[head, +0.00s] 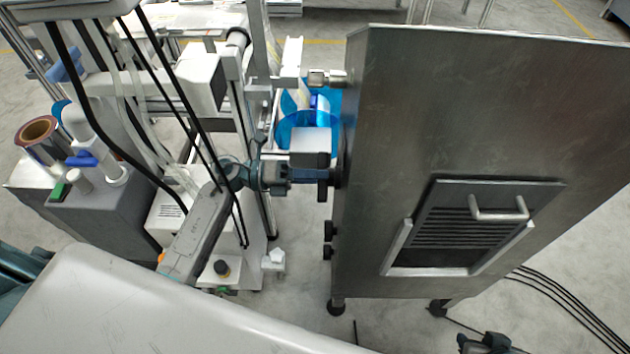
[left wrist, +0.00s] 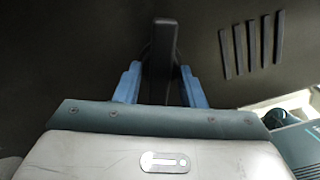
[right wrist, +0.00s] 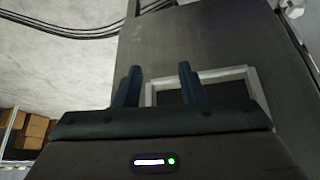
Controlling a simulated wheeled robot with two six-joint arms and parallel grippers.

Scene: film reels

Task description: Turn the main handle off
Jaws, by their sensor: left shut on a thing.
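The main handle (head: 323,178) is a black bar on the left side face of the grey metal cabinet (head: 420,120). In the left wrist view the handle (left wrist: 163,50) stands upright between the two blue fingers of my left gripper (left wrist: 160,88). In the head view my left gripper (head: 308,174) reaches it from the left and is shut on it. The finger contact is partly hidden by the gripper body. My right gripper (right wrist: 157,88) has its fingers apart and empty, facing the cabinet front; its tip (head: 485,343) shows at the bottom of the head view.
A vent panel (head: 470,225) with a pull bar (head: 498,208) is on the cabinet front. A machine with blue reels (head: 305,130) stands behind my left arm. Black cables (head: 565,300) lie on the floor at right.

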